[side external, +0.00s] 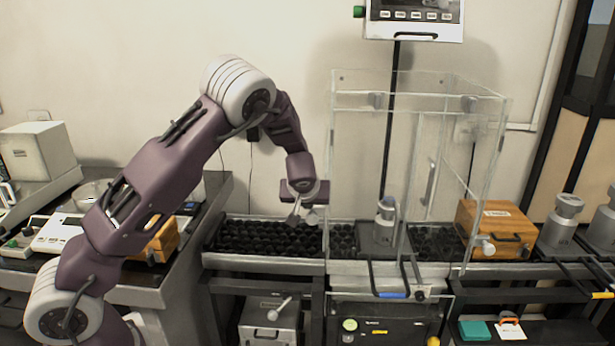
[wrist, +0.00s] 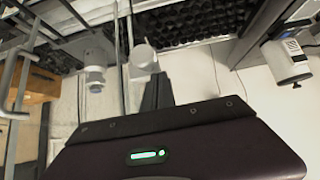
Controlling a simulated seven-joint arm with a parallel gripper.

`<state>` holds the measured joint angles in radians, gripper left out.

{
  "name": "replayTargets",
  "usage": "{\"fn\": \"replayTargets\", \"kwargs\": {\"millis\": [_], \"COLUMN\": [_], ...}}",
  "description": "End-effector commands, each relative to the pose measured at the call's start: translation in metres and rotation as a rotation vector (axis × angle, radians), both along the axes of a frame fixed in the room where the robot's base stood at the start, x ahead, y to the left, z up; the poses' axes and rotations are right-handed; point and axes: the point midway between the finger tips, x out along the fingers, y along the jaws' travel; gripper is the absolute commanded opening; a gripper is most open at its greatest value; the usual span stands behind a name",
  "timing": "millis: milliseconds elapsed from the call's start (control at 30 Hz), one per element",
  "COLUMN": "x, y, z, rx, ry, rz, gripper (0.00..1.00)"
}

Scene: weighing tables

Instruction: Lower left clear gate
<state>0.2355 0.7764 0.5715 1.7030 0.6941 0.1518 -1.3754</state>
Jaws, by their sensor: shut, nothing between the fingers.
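A clear box-shaped enclosure (side external: 415,98) stands over the roller conveyor, right of centre in the side view. Its left clear gate (side external: 345,170) is hard to separate from the other clear panes, so its height cannot be told. My gripper (side external: 295,217) is shut and empty, pointing down just left of the enclosure, above the black rollers. A pale round knob (side external: 312,217) shows right beside the fingertips; it also shows in the wrist view (wrist: 143,55), just past the dark fingers (wrist: 157,92). Whether they touch cannot be told. A grey metal weight (side external: 386,215) stands inside the enclosure.
The black roller conveyor (side external: 262,237) runs left of and under the enclosure. A wooden case (side external: 494,230) and another metal weight (side external: 561,222) stand to the right. A display (side external: 415,16) hangs above on a black post. A side table with instruments (side external: 55,232) is at left.

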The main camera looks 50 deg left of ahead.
Motion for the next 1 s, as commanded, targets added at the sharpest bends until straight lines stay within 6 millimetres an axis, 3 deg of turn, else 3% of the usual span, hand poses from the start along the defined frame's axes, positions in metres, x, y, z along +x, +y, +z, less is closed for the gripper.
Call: {"fn": "replayTargets", "kwargs": {"millis": [200,400,1000], "x": [-0.001,0.000,0.000], "y": [0.001,0.001,0.000], "z": [-0.052,-0.079,-0.091], "rx": [0.004,0.000,-0.004], "ry": [0.003,0.000,0.002], "rz": [0.001,0.001,0.001], "gripper": [0.00,0.00,0.00]}}
